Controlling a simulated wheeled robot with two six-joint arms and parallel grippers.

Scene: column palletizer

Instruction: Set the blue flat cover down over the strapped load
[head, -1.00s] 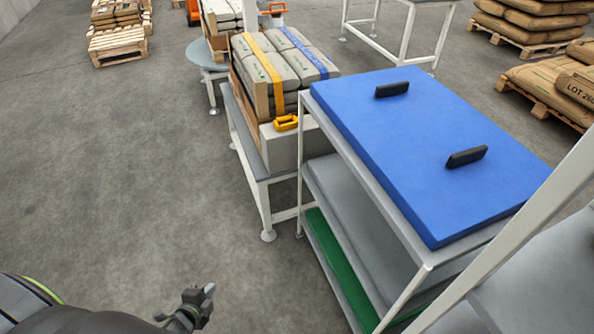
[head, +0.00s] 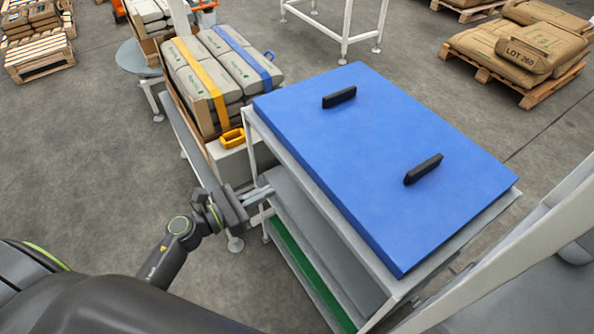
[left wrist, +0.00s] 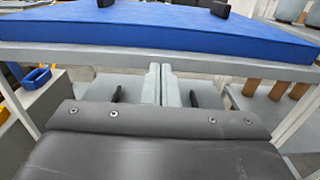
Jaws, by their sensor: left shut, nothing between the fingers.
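The blue flat cover (head: 370,150) lies flat on top of a white-framed rack, with two black handles (head: 339,97) (head: 423,169) on its upper face. Its blue edge crosses the top of the left wrist view (left wrist: 150,35). The strapped load (head: 213,75) of grey bags, with one yellow and one blue strap, stands behind and left of the cover. My left gripper (head: 268,192) is shut and empty beside the rack's left side, below the cover's level and apart from it. Its closed fingers also show in the left wrist view (left wrist: 161,85). My right gripper is not in view.
A yellow buckle or handle (head: 232,138) rests on a grey box by the load. The rack has lower grey shelves and a green strip (head: 310,275). A white post (head: 500,255) crosses the lower right. Brown sacks on a pallet (head: 520,45) stand far right. Floor at left is open.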

